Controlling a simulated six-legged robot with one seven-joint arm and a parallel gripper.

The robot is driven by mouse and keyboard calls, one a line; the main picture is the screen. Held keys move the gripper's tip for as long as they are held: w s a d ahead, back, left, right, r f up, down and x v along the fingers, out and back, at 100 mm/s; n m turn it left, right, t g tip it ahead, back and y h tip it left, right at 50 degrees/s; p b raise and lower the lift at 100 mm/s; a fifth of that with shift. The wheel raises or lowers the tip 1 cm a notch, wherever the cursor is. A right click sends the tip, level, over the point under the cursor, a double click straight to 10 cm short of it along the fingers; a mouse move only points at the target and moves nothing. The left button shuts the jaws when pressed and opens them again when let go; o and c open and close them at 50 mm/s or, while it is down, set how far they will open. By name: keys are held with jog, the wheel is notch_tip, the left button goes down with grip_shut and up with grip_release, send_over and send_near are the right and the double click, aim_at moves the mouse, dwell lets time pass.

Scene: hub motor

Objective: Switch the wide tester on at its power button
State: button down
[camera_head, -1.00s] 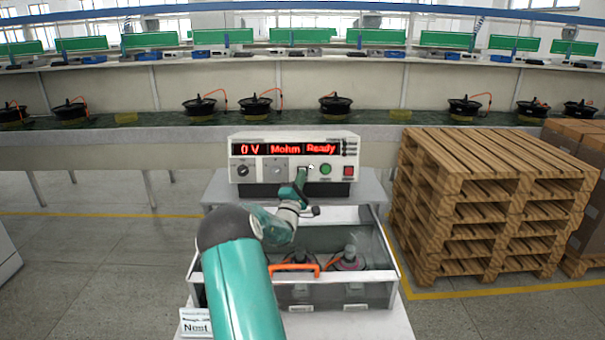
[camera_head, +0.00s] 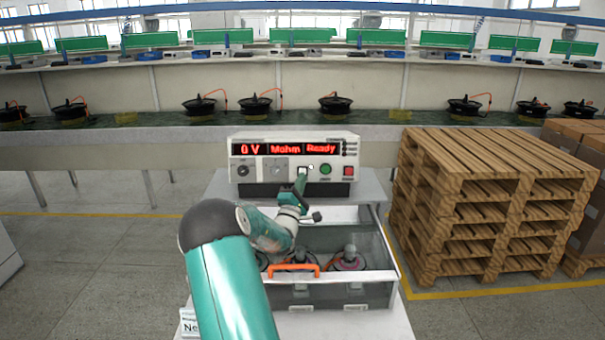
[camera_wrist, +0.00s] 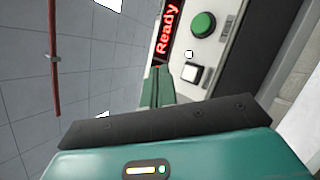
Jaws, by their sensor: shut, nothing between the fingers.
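The wide tester (camera_head: 262,163) is a white box on a grey stand. Its red display (camera_head: 290,149) reads "0 V", "Mohm" and "Ready" and is lit. On its front are a white square button (camera_head: 302,170), a green round button (camera_head: 326,169) and a red button (camera_head: 348,171). The wrist view also shows the white button (camera_wrist: 191,75) and the green button (camera_wrist: 203,24). My gripper (camera_head: 301,179) is shut and empty, its tip just below the white button. In the wrist view the fingers (camera_wrist: 157,85) point toward the panel, apparently a little away from the white button.
A clear-walled bin (camera_head: 375,255) with an orange handle and dark motors stands in front of the tester, below my arm. Stacked wooden pallets (camera_head: 490,190) stand to the right. A conveyor (camera_head: 380,125) with several hub motors runs behind.

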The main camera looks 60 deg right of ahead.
jog(key=shift+a, duration=0.1)
jog(key=s+a+r, duration=0.1)
jog(key=s+a, duration=0.2)
jog(key=a, duration=0.3)
jog(key=shift+r, duration=0.35)
dwell(0.4)
